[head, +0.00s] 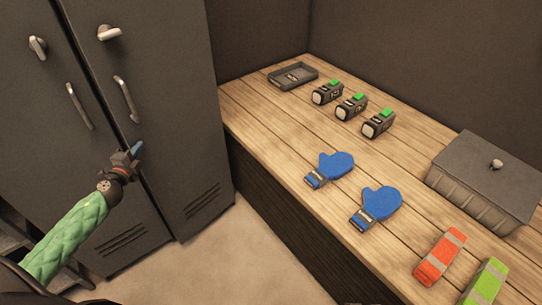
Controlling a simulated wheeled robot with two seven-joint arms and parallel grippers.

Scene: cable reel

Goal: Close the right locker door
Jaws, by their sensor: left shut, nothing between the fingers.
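The right locker door (170,90) is a dark grey panel at the upper left, with a knob (109,33), a bar handle (125,99) and vent slots low down. It looks nearly in line with the left locker door (40,120); a dark strip runs between them, and I cannot tell whether it is fully flush. My left gripper (136,150), on a green-sleeved arm, is shut and empty. It is in front of the right door's left edge, just below the bar handle; contact is unclear. My right gripper is not in view.
A wooden bench (300,145) on the right holds a tray (292,76), several small devices, blue mitts (376,206), a lidded grey box (485,175), and orange (440,256) and green (486,283) items. Floor (235,255) between lockers and bench is clear.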

